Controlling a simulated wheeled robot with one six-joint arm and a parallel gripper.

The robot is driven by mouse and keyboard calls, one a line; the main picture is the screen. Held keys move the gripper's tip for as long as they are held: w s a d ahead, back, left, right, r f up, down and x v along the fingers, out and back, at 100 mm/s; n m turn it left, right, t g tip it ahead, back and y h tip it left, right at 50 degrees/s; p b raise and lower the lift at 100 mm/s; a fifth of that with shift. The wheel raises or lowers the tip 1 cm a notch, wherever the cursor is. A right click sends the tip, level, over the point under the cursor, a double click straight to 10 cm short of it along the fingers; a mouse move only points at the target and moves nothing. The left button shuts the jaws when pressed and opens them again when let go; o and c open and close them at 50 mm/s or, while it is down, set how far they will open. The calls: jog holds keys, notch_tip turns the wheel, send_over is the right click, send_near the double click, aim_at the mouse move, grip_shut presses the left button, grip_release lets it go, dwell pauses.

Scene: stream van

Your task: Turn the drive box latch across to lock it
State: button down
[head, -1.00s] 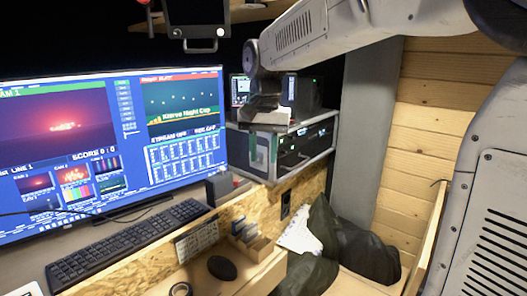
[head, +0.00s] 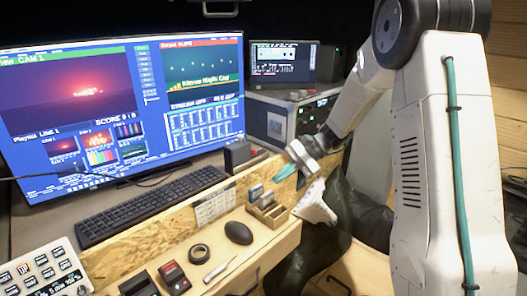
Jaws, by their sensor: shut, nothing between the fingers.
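My gripper (head: 276,173), with teal fingertips, is at the end of the arm coming in from the right. It is shut and empty, pointing left and slightly down by the upper edge of the chipboard panel, near the right end of the desk. I cannot make out a latch in this view, nor tell for sure which thing is the drive box. A small black box with red on it (head: 173,277) stands on the front ledge, well below and left of my gripper. A metal-edged rack case (head: 277,122) stands behind my gripper.
A large monitor (head: 120,110) and a keyboard (head: 150,205) fill the left. A wooden card holder (head: 268,210), a mouse (head: 238,233) and a tape roll (head: 199,254) are on the front ledge. A dark bag (head: 345,215) is below my arm.

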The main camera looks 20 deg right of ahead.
aim_at(263, 151)
jog(key=w+d+t, duration=0.8)
jog(key=w+t, duration=0.3)
jog(key=t, duration=0.2)
jog(key=shift+n+y, duration=0.3)
jog(key=x, duration=0.6)
jog(key=f+x, duration=0.1)
jog(key=x, duration=0.3)
jog(key=shift+s+a, duration=0.1)
jog(key=shift+s, duration=0.05)
jog(key=shift+s, duration=0.2)
